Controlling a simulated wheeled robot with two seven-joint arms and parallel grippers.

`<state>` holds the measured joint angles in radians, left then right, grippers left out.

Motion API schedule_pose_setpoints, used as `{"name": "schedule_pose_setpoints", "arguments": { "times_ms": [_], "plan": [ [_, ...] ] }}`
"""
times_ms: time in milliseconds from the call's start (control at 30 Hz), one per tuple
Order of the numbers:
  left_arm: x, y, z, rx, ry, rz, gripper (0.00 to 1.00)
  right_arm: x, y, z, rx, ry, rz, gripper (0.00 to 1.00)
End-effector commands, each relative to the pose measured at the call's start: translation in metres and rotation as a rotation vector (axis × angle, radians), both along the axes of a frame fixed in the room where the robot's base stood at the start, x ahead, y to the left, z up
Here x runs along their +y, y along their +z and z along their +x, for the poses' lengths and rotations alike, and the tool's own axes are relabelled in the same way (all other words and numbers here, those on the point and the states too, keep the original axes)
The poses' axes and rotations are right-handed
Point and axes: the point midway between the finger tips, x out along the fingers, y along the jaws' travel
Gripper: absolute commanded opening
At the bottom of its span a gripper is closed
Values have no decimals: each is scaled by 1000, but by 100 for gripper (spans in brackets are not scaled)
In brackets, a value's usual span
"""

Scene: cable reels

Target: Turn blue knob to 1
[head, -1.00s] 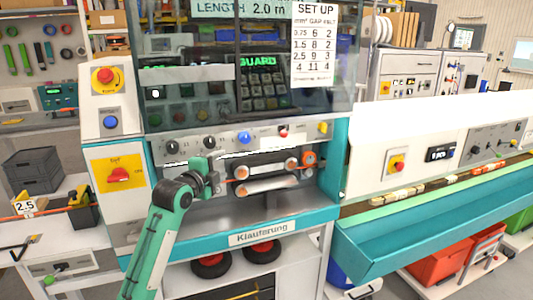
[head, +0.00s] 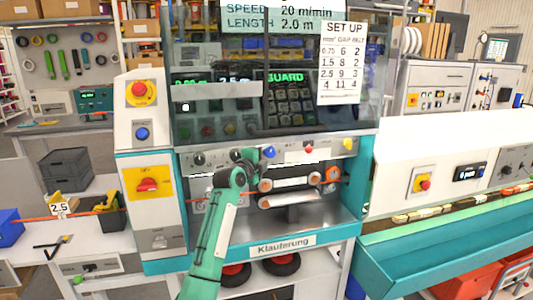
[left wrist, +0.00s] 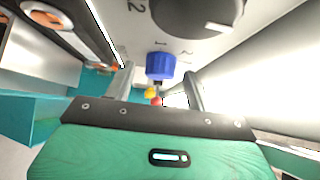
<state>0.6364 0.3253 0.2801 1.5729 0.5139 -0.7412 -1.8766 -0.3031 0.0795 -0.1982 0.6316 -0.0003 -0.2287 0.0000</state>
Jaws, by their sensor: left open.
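The blue knob (head: 268,152) sits on the grey panel strip below the machine's window. My left gripper (head: 252,164) is close to it, just left and below in the head view. In the left wrist view the blue knob (left wrist: 160,66) lies between the two spread fingers (left wrist: 157,84), beyond their tips, with no contact that I can make out. Small numerals 1 and 2 show on the panel near the knobs, but the blue knob's pointer cannot be read. My right gripper is not in view.
A dark knob (left wrist: 197,10) sits next to the blue one in the wrist view. A red button (head: 308,150) and a yellow switch (head: 348,143) are further right on the strip. Metal rollers (head: 288,184) lie just below. The window (head: 230,110) stands above.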

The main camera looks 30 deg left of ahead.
Motion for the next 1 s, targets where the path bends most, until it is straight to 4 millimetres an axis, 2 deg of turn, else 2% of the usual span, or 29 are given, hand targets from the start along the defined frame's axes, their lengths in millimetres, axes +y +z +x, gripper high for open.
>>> {"name": "schedule_pose_setpoints", "arguments": {
  "times_ms": [200, 467, 700, 1000],
  "plan": [
    [0, 0, 10, 0, -1, 0, 55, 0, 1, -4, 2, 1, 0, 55],
    [0, 0, 11, 0, 0, 1, 55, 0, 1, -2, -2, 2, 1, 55],
    [1, 0, 10, 1, 0, 1, 10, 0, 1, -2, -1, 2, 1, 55],
    [1, -5, 10, -22, -1, -17, 11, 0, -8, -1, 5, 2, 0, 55]
  ]
}}
